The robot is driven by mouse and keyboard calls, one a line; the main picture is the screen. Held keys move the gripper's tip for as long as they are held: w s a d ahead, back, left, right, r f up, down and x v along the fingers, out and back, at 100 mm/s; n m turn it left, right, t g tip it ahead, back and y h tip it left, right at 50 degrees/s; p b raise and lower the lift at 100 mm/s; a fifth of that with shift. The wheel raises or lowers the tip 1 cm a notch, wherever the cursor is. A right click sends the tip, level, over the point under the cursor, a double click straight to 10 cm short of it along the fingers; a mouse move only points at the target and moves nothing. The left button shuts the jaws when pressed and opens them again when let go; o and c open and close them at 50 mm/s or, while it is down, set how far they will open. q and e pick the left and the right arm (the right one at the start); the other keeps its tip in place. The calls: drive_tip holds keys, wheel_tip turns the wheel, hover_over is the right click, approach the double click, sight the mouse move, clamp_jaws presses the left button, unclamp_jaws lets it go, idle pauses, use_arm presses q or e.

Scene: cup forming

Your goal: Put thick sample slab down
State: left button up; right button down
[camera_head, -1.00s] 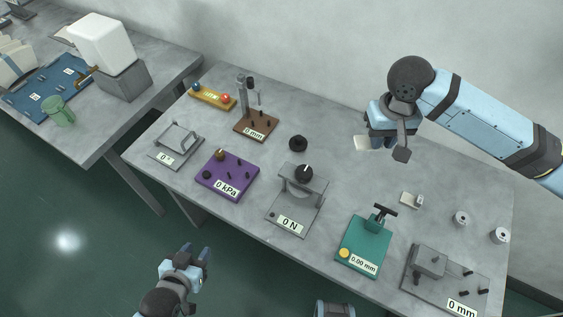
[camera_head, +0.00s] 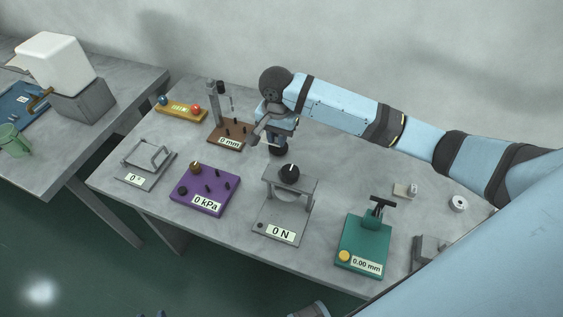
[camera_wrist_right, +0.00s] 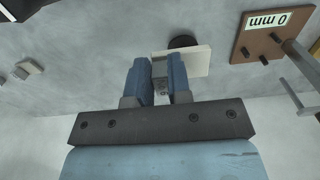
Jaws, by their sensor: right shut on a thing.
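My right gripper (camera_head: 272,139) is above the table, beside the brown 0 mm stand (camera_head: 229,134). In the right wrist view my right gripper (camera_wrist_right: 159,70) is shut on a pale, flat slab (camera_wrist_right: 192,62), which sticks out to the right of the fingers. The slab is hidden by the gripper in the head view. A black round piece (camera_wrist_right: 183,42) shows partly behind the slab; it is also just below the gripper in the head view (camera_head: 279,151).
The grey 0 N press (camera_head: 285,202), purple 0 kPa board (camera_head: 206,190), teal 0.00 mm gauge (camera_head: 362,244) and grey 0 ° device (camera_head: 146,164) stand along the table. A yellow holder (camera_head: 181,109) stands at the back left. Bare table (camera_head: 335,165) lies right of the gripper.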

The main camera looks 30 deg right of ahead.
wheel_tip(320, 180, down, 12)
drive_tip(key=shift+f, duration=0.15)
idle(0.3)
drive_tip(key=shift+f, duration=0.1)
drive_tip(key=c, duration=1.1)
unclamp_jaws()
drive_tip(key=shift+o, duration=0.2)
drive_tip(key=shift+b, duration=0.3)
